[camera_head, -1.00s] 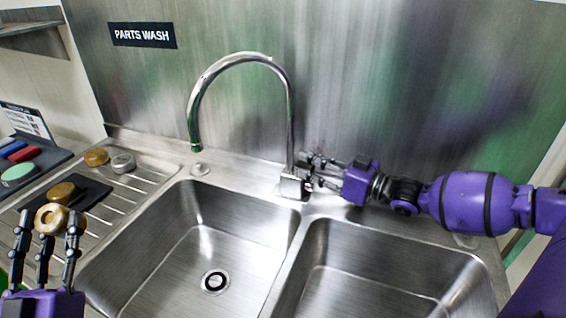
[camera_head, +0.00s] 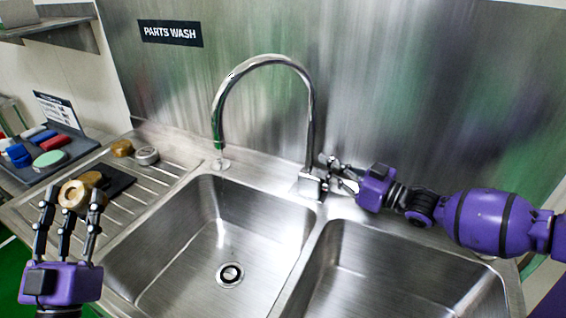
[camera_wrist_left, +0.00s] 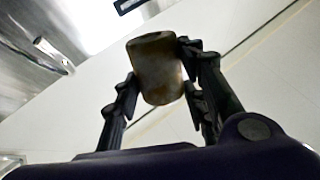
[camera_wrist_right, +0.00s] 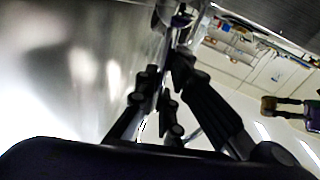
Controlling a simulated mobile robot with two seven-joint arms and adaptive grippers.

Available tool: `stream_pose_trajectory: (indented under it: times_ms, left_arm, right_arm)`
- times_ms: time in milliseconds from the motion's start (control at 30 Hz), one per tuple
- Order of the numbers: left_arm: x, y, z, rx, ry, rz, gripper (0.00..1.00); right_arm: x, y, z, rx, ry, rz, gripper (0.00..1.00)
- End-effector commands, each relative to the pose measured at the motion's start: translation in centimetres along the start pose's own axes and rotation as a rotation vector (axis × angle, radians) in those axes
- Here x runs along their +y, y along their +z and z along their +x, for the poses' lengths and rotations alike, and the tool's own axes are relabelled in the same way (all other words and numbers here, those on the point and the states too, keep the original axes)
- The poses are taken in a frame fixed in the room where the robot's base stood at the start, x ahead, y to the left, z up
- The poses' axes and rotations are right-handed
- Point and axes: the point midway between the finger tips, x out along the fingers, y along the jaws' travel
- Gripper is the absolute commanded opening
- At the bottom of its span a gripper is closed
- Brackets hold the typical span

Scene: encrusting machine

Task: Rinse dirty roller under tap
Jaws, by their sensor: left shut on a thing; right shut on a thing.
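The roller (camera_head: 73,196), a short golden-brown cylinder with a pale end, is held in my left gripper (camera_head: 72,203) over the drainboard's left part. The left wrist view shows the roller (camera_wrist_left: 155,68) between the fingers, with dark brown smears. My right gripper (camera_head: 336,172) is shut at the lever on the side of the chrome tap (camera_head: 312,130); the fingers hide most of the lever. In the right wrist view the fingertips meet at a shiny metal part (camera_wrist_right: 178,18). The tap's spout (camera_head: 217,140) points down over the left basin; I see no water stream.
The left basin (camera_head: 190,250) is empty, with a drain (camera_head: 230,274). The right basin (camera_head: 400,280) is empty too. A tray (camera_head: 75,150) holds coloured items.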

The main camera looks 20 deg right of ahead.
Motion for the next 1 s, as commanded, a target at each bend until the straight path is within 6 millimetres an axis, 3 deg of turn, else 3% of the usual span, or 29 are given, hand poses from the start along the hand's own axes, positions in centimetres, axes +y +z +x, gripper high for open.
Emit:
stream_pose_trajectory:
  times_ms: [67, 100, 233, 633, 1000]
  left_arm:
    - [0.0, 0.0, 0.0, 0.001, 0.0, 0.0, 0.09]
    - [0.0, 0.0, 0.0, 0.001, 0.0, 0.0, 0.09]
    - [0.0, 0.0, 0.0, 0.001, 0.0, 0.0, 0.09]
    - [0.0, 0.0, 0.0, 0.001, 0.0, 0.0, 0.09]
    - [0.0, 0.0, 0.0, 0.001, 0.0, 0.0, 0.09]
  right_arm:
    - [0.1, 0.0, 0.0, -0.002, 0.001, -0.001, 0.0]
    - [0.1, 0.0, 0.0, -0.002, 0.001, -0.001, 0.13]
    - [0.1, 0.0, 0.0, -0.001, 0.001, 0.0, 0.28]
    - [0.1, 0.1, -0.6, -0.003, 0.001, 0.001, 0.28]
    - [0.0, 0.2, -6.6, -0.007, 0.002, 0.002, 0.28]
